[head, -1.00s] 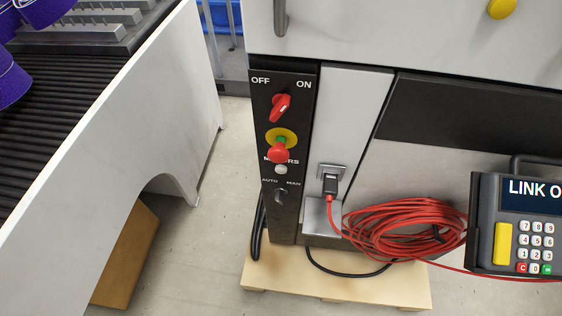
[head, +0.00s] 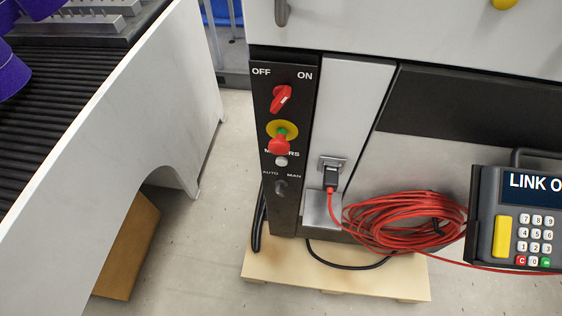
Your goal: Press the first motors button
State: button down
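A black control panel (head: 291,215) stands upright on the left front of a grey cabinet. The small white round motors button (head: 281,161) sits on it, just below the "MOTORS" label. A red mushroom knob (head: 279,145) on a yellow disc is right above the button and covers the middle of the label. Above it is a red rotary switch (head: 281,98) between "OFF" and "ON". Below the button is a dark selector (head: 281,187) marked "AUTO" and "MAN". My gripper is not in view, and nothing touches the panel.
A conveyor with a white side wall (head: 120,120) fills the left. A red cable coil (head: 405,222) hangs right of the panel, plugged into a socket (head: 331,178). A keypad unit (head: 520,222) is at far right. A wooden pallet (head: 330,278) lies below.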

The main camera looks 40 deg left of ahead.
aim_at(280, 160)
jog(key=u, duration=1.6)
jog(key=i+j, duration=0.1)
jog(key=j, duration=0.5)
jog(key=i+j, duration=0.1)
jog(key=j, duration=0.55)
